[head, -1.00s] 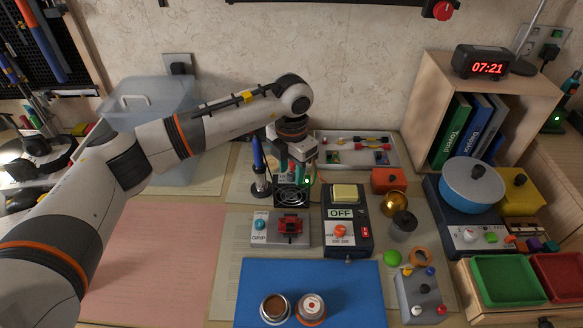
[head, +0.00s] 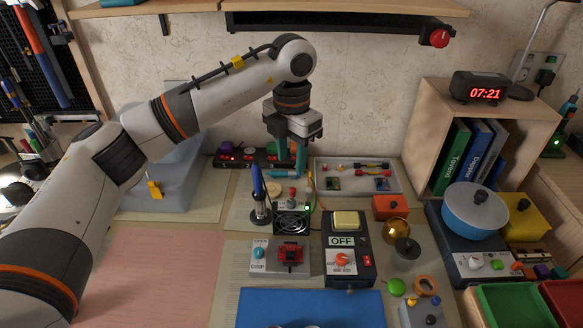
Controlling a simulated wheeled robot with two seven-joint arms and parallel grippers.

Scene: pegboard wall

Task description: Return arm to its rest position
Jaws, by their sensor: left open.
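My left arm reaches in from the left across the head view. Its gripper (head: 289,165) hangs pointing down above the back of the bench, with teal fingers. It is open and I see nothing held in it. It is above and behind the small black fan (head: 291,223) and the pen stand (head: 260,207). My right gripper is not in view.
A grey tray (head: 398,188) with small parts lies right of the gripper, and a black strip with knobs (head: 231,158) behind it. An OFF switch box (head: 345,270), blue mat (head: 270,306) and wooden shelf (head: 419,147) stand around. The pink sheet (head: 150,265) is bare.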

